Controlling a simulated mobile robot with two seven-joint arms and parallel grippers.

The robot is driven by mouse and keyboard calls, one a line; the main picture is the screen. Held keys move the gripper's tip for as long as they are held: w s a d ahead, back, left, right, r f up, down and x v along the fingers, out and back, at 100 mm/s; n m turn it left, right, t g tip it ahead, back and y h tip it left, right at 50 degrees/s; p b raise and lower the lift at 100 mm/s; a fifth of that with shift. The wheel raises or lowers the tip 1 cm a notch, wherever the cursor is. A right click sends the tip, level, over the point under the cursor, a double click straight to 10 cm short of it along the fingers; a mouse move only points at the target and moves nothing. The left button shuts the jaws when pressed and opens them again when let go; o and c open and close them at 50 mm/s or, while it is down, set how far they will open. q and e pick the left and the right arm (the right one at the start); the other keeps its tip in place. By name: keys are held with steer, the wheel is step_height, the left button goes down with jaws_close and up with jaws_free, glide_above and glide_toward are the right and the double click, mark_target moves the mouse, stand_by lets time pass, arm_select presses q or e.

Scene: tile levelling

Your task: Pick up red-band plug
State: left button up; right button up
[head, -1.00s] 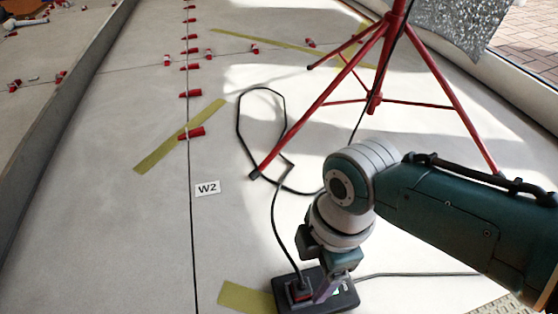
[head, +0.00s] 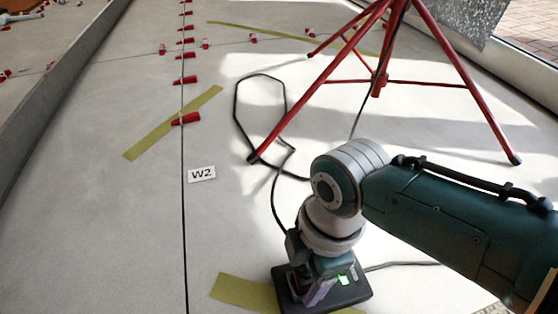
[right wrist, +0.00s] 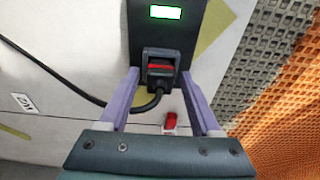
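The red-band plug (right wrist: 160,68) is a black plug with a red stripe, seated in a black socket box (right wrist: 150,32) with a lit green display. A black cord curves out of it. In the head view the socket box (head: 350,294) lies on the floor, and the plug is mostly hidden behind my right gripper (head: 312,290). In the right wrist view my right gripper's purple fingers (right wrist: 160,82) stand open on either side of the plug, with small gaps visible. My left gripper is not in view.
A red tripod (head: 376,82) stands behind, with a loop of black cable (head: 236,105) beside its leg. Yellow tape (head: 245,292) lies at the box. Red wedges (head: 186,119) line the tile joint near the W2 label (head: 202,173). Open floor lies left.

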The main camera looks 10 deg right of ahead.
jaws_close()
stand_by(0.3)
stand_by(0.4)
step_height(320, 180, up, 20)
steer(key=p, duration=1.8)
step_height(320, 180, up, 6)
steer(key=p, duration=0.6)
glide_above(307, 274)
